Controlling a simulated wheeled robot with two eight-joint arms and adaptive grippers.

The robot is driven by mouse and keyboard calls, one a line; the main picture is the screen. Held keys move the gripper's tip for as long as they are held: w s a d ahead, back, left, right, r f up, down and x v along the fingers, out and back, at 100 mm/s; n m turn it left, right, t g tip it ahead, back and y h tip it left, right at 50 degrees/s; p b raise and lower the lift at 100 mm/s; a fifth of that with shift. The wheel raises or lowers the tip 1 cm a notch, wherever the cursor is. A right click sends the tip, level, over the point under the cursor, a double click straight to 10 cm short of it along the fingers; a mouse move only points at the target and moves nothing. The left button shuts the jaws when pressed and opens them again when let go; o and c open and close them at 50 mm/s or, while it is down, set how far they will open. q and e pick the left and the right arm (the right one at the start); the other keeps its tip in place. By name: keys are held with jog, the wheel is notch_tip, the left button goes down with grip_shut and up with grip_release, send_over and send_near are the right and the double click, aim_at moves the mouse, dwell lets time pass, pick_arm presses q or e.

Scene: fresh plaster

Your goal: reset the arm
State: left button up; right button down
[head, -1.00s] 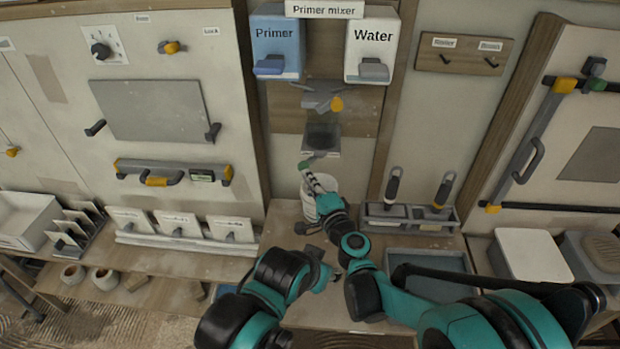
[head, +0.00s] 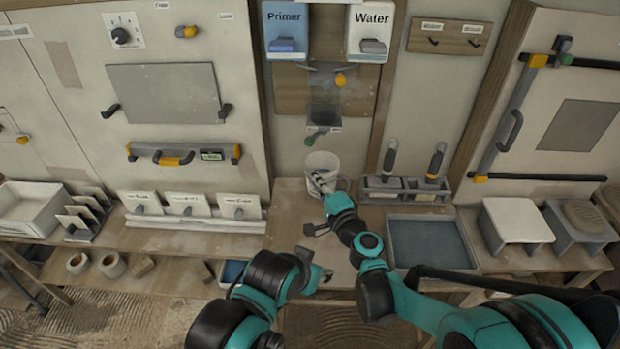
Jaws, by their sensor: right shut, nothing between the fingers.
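My right gripper (head: 320,182) is shut and empty. Its striped fingers overlap the front of a white bucket (head: 323,161) below the primer mixer; I cannot tell whether they touch it. My right arm (head: 375,293) reaches in from the lower right. The mixer's green-tipped lever (head: 316,136) is just above the bucket, apart from the fingers. My left arm (head: 270,275) is folded low at the centre left. Its gripper end (head: 322,275) is small and dark over the bench edge, and its finger state is unclear.
Primer (head: 286,32) and Water (head: 369,35) dispensers hang above. White cards (head: 188,205) line the bench at left. A white-topped stool (head: 516,220) stands at right.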

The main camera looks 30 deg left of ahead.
jog(key=shift+w+f, duration=0.1)
jog(key=shift+w, duration=0.15)
jog(key=shift+d, duration=0.15)
jog(key=s+d+r+n+g+h, duration=0.1)
jog(key=s+d+n+h, duration=0.15)
jog(key=d, duration=0.45)
jog(key=s+d+r+n+h, duration=0.1)
jog(key=d+r+n, duration=0.15)
jog(key=d, duration=0.45)
jog(key=s+d+f+n+g+h, duration=0.1)
jog(key=s+d+f+h, duration=0.2)
jog(key=d, duration=0.7)
jog(key=s+d+f+g+h, duration=0.1)
jog(key=s+d+f+h, duration=0.3)
jog(key=s+d, duration=0.4)
jog(key=s+d+f+n+h, duration=0.1)
jog(key=s+d+f+h, duration=0.2)
jog(key=d, duration=0.9)
jog(key=shift+s+d+f+n+g+h, duration=0.3)
jog(key=shift+s+d+g+h, duration=0.1)
jog(key=shift+s, duration=0.8)
